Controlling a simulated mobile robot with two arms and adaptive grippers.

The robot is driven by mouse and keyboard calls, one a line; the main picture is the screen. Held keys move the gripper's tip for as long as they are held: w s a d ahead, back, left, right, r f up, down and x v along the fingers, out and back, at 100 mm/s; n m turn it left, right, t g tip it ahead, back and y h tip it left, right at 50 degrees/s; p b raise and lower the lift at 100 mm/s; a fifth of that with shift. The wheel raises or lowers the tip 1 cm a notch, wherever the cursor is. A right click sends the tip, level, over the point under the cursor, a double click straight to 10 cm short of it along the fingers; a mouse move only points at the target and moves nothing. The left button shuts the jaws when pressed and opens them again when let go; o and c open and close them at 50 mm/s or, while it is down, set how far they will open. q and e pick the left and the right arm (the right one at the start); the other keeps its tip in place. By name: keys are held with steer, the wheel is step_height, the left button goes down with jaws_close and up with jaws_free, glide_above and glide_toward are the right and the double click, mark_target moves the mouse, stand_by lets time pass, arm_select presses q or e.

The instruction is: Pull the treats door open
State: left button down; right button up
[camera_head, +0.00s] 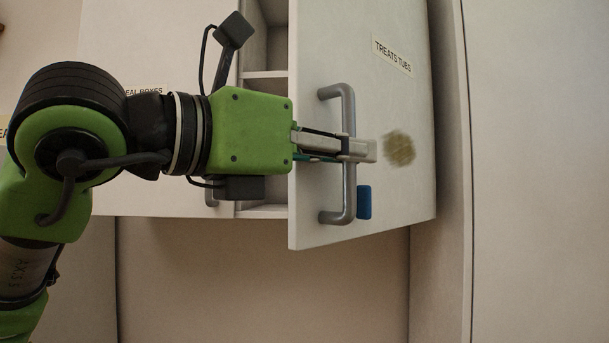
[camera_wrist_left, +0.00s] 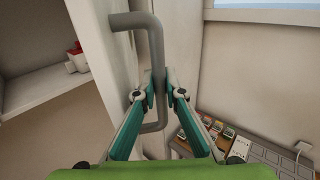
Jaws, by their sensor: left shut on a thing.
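The treats door (camera_head: 400,120), a pale panel labelled "TREATS TUBS" (camera_head: 392,55), stands partly open in the head view, swung out from the cabinet. Its grey bar handle (camera_head: 349,195) is upright on the door's left side. My left gripper (camera_head: 358,147) is shut around the handle near its middle. In the left wrist view the fingers (camera_wrist_left: 160,92) close on the handle (camera_wrist_left: 155,45) from both sides. The door (camera_wrist_left: 115,75) also shows there edge-on. My right gripper is in neither view.
A neighbouring closed door with a partly hidden "...EAL BOXES" label (camera_head: 143,92) is left of the opening. Shelves (camera_head: 265,75) show in the gap. A small red and white object (camera_wrist_left: 77,58) sits on a shelf. A blue patch (camera_head: 364,202) and a brown smudge (camera_head: 399,149) mark the door.

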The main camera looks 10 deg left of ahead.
arm_select(q)
steer(key=s+d+n+t+y+b, duration=0.1)
steer(key=s+d+n+t+y, duration=0.1)
steer(key=d, duration=0.8)
steer(key=s+d+n+t+y+b, duration=0.1)
steer(key=d+n+y, duration=0.3)
steer(key=d, duration=0.7)
steer(key=shift+s+r+t+y, duration=0.15)
steer(key=shift+s+t+y, duration=0.5)
steer(key=shift+y, duration=0.45)
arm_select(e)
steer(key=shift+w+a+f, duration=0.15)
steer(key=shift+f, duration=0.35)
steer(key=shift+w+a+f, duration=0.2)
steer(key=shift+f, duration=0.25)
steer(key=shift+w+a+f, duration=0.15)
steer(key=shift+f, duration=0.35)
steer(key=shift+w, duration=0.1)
arm_select(q)
steer(key=c, duration=2.4)
jaws_free()
steer(key=shift+w, duration=0.15)
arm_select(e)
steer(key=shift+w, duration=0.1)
